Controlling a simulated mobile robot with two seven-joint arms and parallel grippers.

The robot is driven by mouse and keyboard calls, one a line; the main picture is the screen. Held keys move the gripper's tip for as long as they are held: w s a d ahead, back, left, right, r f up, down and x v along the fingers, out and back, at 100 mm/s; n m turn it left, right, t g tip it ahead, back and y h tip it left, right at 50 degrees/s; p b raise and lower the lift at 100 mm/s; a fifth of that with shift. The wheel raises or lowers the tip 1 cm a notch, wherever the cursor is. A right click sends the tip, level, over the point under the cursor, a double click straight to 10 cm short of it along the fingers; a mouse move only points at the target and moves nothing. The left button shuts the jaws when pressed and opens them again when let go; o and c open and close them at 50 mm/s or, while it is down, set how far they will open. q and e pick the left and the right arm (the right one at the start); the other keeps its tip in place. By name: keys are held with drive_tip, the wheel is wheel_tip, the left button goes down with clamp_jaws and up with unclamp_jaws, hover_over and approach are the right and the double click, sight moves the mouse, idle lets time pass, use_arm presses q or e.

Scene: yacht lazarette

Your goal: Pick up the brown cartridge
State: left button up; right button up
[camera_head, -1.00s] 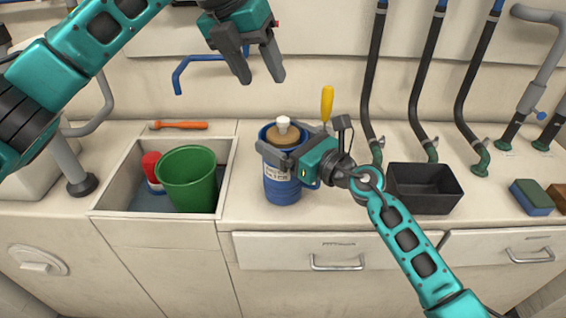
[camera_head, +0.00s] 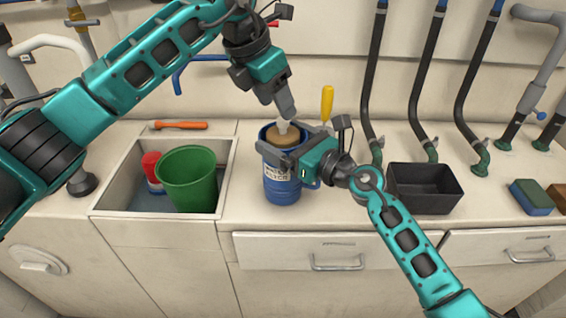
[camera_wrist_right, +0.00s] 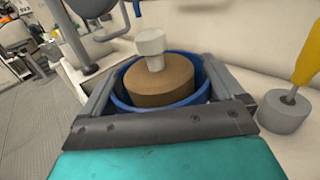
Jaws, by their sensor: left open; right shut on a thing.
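The brown cartridge (camera_head: 285,139) sits inside the blue filter housing (camera_head: 281,188), with its white knob (camera_head: 284,127) standing up at the top. In the right wrist view the cartridge (camera_wrist_right: 162,84) and its pale knob (camera_wrist_right: 150,45) show inside the blue rim (camera_wrist_right: 120,99). My right gripper (camera_head: 280,152) is shut on the blue housing, one finger on each side of it near the rim. My left gripper (camera_head: 287,110) is open and points down just above the white knob; its fingers partly overlap in the head view, and I cannot tell whether they touch the knob.
A sink (camera_head: 112,192) at left holds a green bucket (camera_head: 188,180) and a red-capped bottle (camera_head: 153,170). An orange tool (camera_head: 180,125) lies behind it. A yellow-handled tool (camera_head: 327,103) stands behind the housing. A black tray (camera_head: 425,190) and a sponge (camera_head: 532,197) are at right, below black hoses (camera_head: 421,80).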

sight(280, 119)
use_arm(q)
drive_tip(key=x, duration=0.5)
drive_tip(key=shift+s+a+f, duration=0.1)
drive_tip(key=shift+a, duration=0.1)
clamp_jaws()
idle(0.4)
